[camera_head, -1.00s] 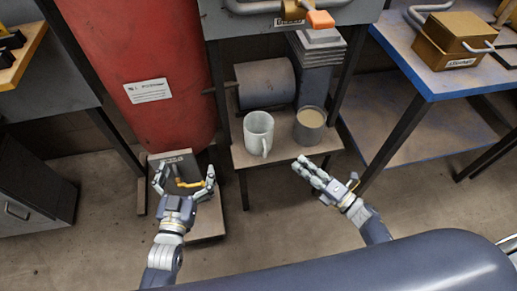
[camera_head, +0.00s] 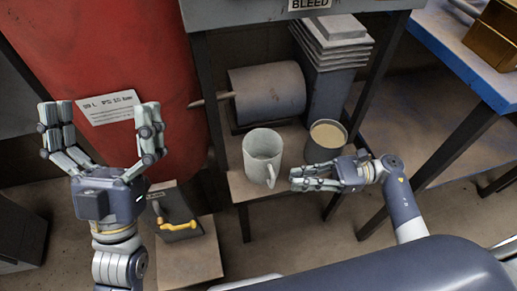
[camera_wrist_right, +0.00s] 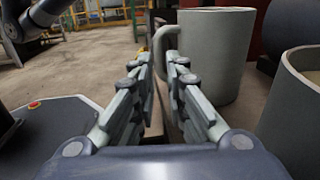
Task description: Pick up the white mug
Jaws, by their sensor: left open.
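The white mug (camera_head: 259,150) stands upright on a small low shelf, its handle toward me. In the right wrist view the mug (camera_wrist_right: 218,55) fills the upper middle, its handle behind the fingertips. My right gripper (camera_head: 293,180) is level, just right of the handle, with its fingers pointing left. In the wrist view its fingertips (camera_wrist_right: 160,58) are a narrow gap apart, in line with the handle; I cannot tell if they touch it. My left gripper (camera_head: 102,108) is open and empty, raised in front of the red cylinder, well left of the mug.
A grey can with beige contents (camera_head: 327,136) stands close right of the mug on the shelf (camera_head: 243,187). A dark drum (camera_head: 268,93) lies behind them. A table leg (camera_head: 211,100) is on the left, a blue-edged table (camera_head: 465,60) on the right.

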